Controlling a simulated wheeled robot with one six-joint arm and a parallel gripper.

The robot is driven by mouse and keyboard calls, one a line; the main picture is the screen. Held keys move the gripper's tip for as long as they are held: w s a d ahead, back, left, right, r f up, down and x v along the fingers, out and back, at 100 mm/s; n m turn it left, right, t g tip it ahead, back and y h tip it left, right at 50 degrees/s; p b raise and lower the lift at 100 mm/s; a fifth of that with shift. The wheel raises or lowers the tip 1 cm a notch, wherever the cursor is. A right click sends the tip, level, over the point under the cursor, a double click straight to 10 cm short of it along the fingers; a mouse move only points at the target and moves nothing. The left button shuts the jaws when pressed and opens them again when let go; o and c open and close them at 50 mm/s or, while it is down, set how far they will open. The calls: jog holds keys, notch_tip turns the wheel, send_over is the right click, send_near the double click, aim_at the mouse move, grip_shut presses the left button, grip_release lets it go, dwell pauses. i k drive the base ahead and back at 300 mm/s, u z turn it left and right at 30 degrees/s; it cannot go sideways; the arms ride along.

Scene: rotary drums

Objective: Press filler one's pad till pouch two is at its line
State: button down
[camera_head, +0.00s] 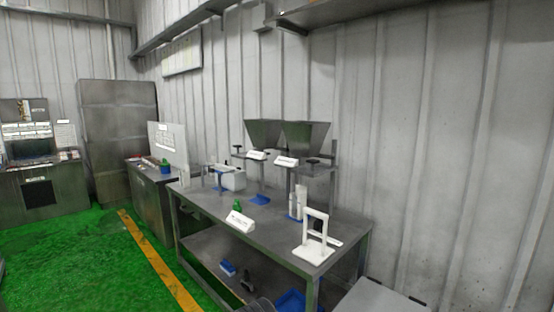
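Two grey funnel-shaped hoppers stand side by side at the back of a steel table, a left hopper (263,132) and a right hopper (306,137). Each has a white label in front, the left label (257,155) and the right label (285,162); their text is too small to read, so I cannot tell which is filler one. A blue piece (260,199) lies on the table below the left hopper. A slim white upright item (300,202) with some blue stands below the right one. I cannot make out pouch two, its line or a pad for certain. My gripper is not in view.
The steel table (205,210) also bears a white upright frame (316,228), a small green item (238,205), a white card (239,221) and a white box (233,179). Blue and dark items lie on its lower shelf. Green floor (85,265) is open at the left.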

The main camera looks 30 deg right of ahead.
aim_at(313, 162)
jog(key=u, duration=0.05)
jog(key=i, duration=1.15)
jog(key=z, duration=0.7)
jog(key=i, duration=0.9)
jog(key=z, duration=1.35)
jog(key=i, duration=0.3)
jog(key=z, duration=0.25)
